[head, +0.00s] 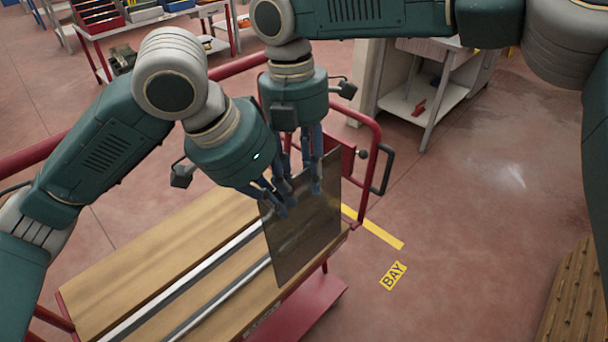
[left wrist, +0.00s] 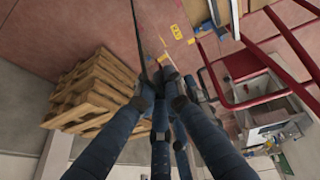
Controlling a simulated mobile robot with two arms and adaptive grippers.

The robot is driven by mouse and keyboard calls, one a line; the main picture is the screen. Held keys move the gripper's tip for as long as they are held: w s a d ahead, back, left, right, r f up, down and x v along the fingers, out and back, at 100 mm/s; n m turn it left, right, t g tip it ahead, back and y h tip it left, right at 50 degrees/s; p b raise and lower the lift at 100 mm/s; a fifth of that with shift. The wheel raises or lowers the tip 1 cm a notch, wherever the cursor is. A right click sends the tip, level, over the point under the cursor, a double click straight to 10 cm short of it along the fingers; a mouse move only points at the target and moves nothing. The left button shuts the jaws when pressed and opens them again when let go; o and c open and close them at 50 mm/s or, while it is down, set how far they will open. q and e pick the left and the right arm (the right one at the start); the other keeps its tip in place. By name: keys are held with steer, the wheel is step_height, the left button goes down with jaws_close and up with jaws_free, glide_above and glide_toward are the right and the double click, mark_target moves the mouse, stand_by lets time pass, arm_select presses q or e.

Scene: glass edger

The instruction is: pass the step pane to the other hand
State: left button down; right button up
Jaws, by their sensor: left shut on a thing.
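The step pane (head: 305,232) is a dark, see-through rectangular sheet, held upright and a little tilted over the right end of a wooden-topped cart (head: 150,262). My left gripper (head: 281,203) is shut on the pane near its upper left edge. In the left wrist view the pane (left wrist: 138,35) shows nearly edge-on as a thin dark strip running up from the left gripper's fingers (left wrist: 163,88). My right gripper (head: 314,178) is at the pane's top edge, just right of the left one, with a finger in front of the pane. Whether it grips is unclear.
The cart has pale metal rails (head: 190,285) along its top and a red tube frame (head: 366,125) with a black handle. A shelf unit (head: 425,95) stands behind. Wooden pallets (head: 575,300) are at the lower right. The floor between is clear, with a yellow BAY marking (head: 393,276).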

arm_select(q)
steer(key=shift+r, duration=0.1)
arm_select(e)
steer(key=shift+f, duration=0.45)
steer(key=shift+c, duration=0.3)
jaws_close()
arm_select(q)
steer(key=shift+d, duration=0.1)
steer(key=c, duration=1.8)
jaws_free()
arm_select(e)
steer(key=shift+r, duration=0.15)
